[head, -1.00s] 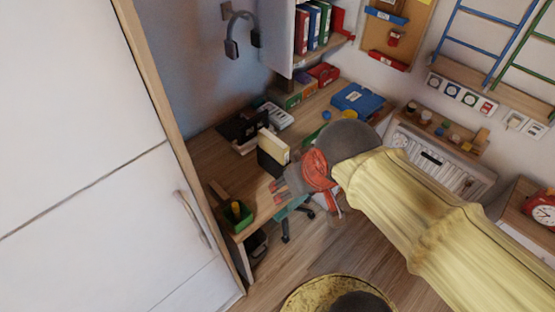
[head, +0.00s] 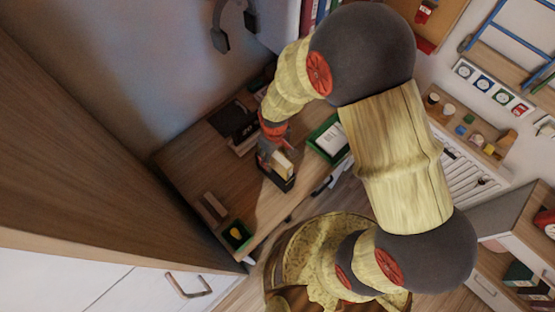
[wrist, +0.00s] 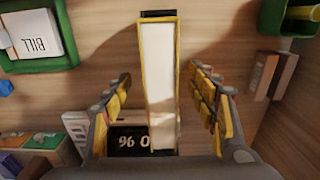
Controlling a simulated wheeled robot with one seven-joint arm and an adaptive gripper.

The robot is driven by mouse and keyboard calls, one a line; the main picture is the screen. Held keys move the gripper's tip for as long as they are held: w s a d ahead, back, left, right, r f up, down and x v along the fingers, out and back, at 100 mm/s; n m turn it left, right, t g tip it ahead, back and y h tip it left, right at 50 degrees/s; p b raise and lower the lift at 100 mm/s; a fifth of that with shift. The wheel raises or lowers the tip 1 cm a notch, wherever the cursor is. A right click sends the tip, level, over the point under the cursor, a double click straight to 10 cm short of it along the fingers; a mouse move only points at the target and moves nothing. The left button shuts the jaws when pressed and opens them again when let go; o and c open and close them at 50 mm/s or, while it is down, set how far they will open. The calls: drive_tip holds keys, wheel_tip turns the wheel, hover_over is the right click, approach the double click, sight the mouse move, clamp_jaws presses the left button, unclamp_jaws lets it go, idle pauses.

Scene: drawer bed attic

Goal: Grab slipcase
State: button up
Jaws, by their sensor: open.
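The slipcase (head: 282,181) is a dark upright case with a cream, yellow-edged block in it, standing on the desk. In the wrist view the slipcase (wrist: 160,70) is seen from above as a long pale strip with a yellow border and a black end at the top. My gripper (wrist: 163,105) is open, with one finger on each side of the strip and a gap on both sides. In the head view my gripper (head: 271,150) is right at the slipcase's upper end and partly covers it.
A green tray (wrist: 40,66) with a paper marked BILL lies left of the slipcase in the wrist view. A green box (head: 237,234) and a wooden block (head: 213,208) are near the desk's front. A black item (head: 233,120) lies behind. Bare desk (head: 195,160) shows leftward.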

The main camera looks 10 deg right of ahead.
sight(275, 171)
drive_tip(key=shift+s+f, duration=0.2)
drive_tip(key=shift+f, duration=0.7)
drive_tip(key=shift+w+f+b, duration=0.1)
drive_tip(key=shift+f+b, duration=0.4)
drive_tip(key=shift+f, duration=2.25)
drive_tip(key=shift+c, duration=0.2)
clamp_jaws()
drive_tip(key=shift+r, duration=0.1)
